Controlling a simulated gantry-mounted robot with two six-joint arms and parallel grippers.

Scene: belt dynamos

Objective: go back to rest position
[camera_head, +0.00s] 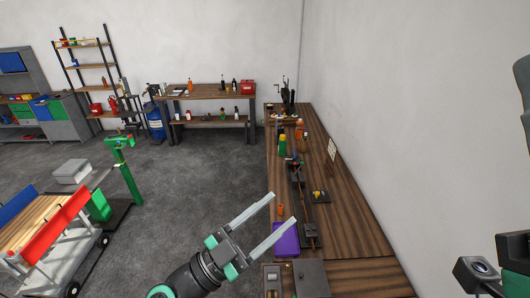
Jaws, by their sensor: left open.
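My left gripper (283,208) shows at the bottom centre in the head view. Its two long pale fingers are spread apart with nothing between them. From this angle the fingertips appear over the left edge of the wooden workbench (345,230), near a purple box (286,240); I cannot tell their height above it. A dark belt assembly (304,205) lies along the bench just beyond the fingertips. Dark and green parts of my own body show at the right edge, but no right gripper fingers are visible.
A green bottle (282,146) and orange bottles stand farther along the bench. A small black block with a yellow top (320,196) lies right of the assembly. A cart (45,235) stands at left. The grey floor (190,185) between cart and bench is clear.

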